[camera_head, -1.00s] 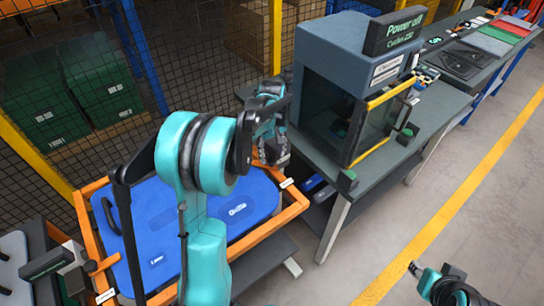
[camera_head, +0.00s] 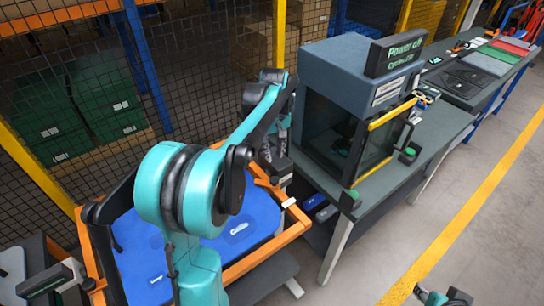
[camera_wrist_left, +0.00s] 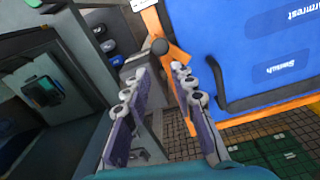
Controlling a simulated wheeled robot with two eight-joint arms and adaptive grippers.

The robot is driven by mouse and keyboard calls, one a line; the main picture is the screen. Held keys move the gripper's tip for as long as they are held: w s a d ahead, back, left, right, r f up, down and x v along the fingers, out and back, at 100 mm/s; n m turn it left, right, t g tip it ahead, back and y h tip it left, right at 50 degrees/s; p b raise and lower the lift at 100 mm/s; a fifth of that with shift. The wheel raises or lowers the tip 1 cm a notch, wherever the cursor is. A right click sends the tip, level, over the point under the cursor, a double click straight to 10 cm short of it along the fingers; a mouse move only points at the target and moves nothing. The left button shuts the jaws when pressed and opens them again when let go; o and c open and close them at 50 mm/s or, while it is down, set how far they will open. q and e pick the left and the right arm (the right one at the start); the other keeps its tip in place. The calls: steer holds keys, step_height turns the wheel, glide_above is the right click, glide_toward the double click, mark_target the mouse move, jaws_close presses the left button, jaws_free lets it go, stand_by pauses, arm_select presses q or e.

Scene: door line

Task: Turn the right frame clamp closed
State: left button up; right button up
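The blue door panel (camera_head: 238,232) lies in an orange frame (camera_head: 262,262) at the lower left of the head view. The right frame clamp (camera_wrist_left: 176,52), an orange lever with a dark round knob (camera_wrist_left: 158,46), shows in the left wrist view at the frame's edge. My left gripper (camera_wrist_left: 160,76) is open, its two fingers apart on either side of the lever's line, the knob just beyond the tips. I cannot tell whether they touch it. In the head view this gripper (camera_head: 275,160) is above the frame's far right corner. My right gripper (camera_head: 440,296) is cut off at the bottom edge.
A grey machine (camera_head: 350,75) with a glass front and yellow handle stands on a bench (camera_head: 437,125) close right of the left gripper. A mesh fence (camera_head: 200,75) runs behind the frame. The floor (camera_head: 390,245) at the right is clear.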

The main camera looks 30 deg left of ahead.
arm_select(q)
steer(key=a+f+m+t, duration=0.1)
steer(key=m, duration=0.1)
steer(key=s+a+f+m+t+p, duration=0.1)
steer(key=m, duration=0.1)
steer(key=s+a+f+m+p, duration=0.1)
steer(key=f+m, duration=0.1)
steer(key=shift+a+f+m+t+y, duration=0.1)
steer(key=shift+a+m+t+y, duration=0.2)
steer(key=shift+t+y, duration=0.1)
jaws_close()
steer(key=m+b, duration=0.2)
glide_toward(264, 178)
steer(key=shift+t, duration=0.3)
steer(key=x, duration=0.6)
steer(key=shift+s+f, duration=0.25)
steer(key=shift+f, duration=0.05)
